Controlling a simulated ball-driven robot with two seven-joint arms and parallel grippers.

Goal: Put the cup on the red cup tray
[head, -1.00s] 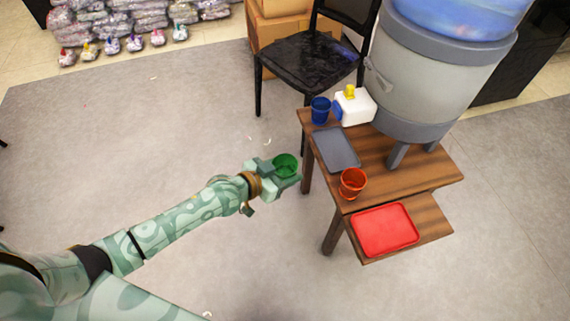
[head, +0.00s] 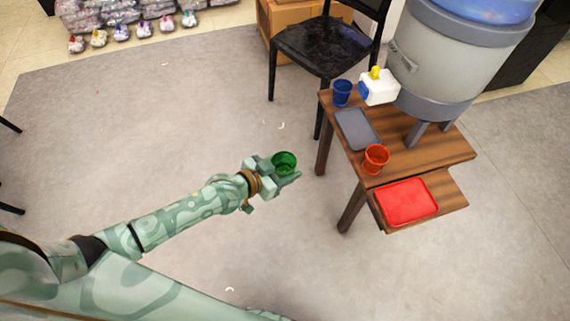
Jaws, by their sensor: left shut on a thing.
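My left gripper (head: 274,174) is shut on a green cup (head: 285,161) and holds it upright over the floor, left of the wooden table. The red tray (head: 405,203) lies empty on the lower wooden shelf at the right, below and to the right of the gripper. A red cup (head: 375,158) stands on the table top near its front edge. A blue cup (head: 342,93) stands at the table's back left corner. My right gripper is not in view.
The wooden table (head: 437,154) bears a grey tray (head: 357,129), a white box with a yellow top (head: 379,88) and a big water dispenser (head: 440,60). A black chair (head: 322,48) stands behind.

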